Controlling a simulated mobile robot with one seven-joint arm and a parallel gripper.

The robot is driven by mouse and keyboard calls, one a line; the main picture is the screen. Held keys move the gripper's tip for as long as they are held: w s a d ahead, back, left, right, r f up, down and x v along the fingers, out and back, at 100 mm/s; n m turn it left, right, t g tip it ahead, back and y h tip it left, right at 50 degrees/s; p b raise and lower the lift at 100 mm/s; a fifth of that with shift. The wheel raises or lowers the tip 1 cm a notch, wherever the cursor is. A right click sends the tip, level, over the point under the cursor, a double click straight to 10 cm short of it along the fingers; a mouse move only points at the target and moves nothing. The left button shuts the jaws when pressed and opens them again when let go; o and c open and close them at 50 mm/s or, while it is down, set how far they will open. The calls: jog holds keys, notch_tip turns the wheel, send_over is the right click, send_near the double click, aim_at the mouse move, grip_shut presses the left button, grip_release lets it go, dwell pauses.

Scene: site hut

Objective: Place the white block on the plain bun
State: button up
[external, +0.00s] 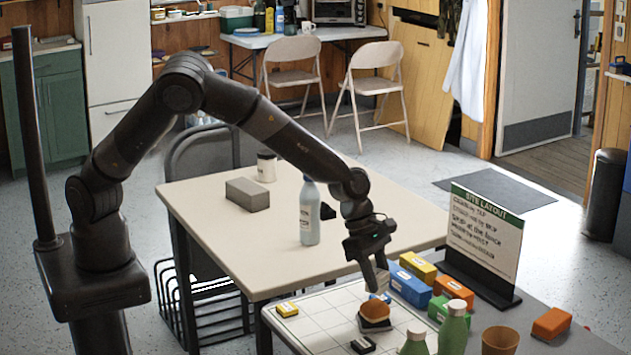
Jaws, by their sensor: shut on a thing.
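My gripper (376,285) points down over the white gridded board, just above a brown bun (375,310). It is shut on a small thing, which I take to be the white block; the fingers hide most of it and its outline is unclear. The bun sits on a small dark-edged holder (375,325) on the board. I cannot tell from this angle whether the held thing touches the bun.
Blue (409,287), yellow, green and orange blocks lie to the right. Green bottles (453,328), a brown cup (500,341) and a sign (484,240) stand nearby. A pale bottle (310,212) is behind.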

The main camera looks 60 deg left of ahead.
jog(key=shift+f, duration=1.35)
jog(key=shift+f, duration=0.1)
jog(key=o, duration=1)
jog(key=v, duration=1.2)
jog(key=shift+a, duration=0.1)
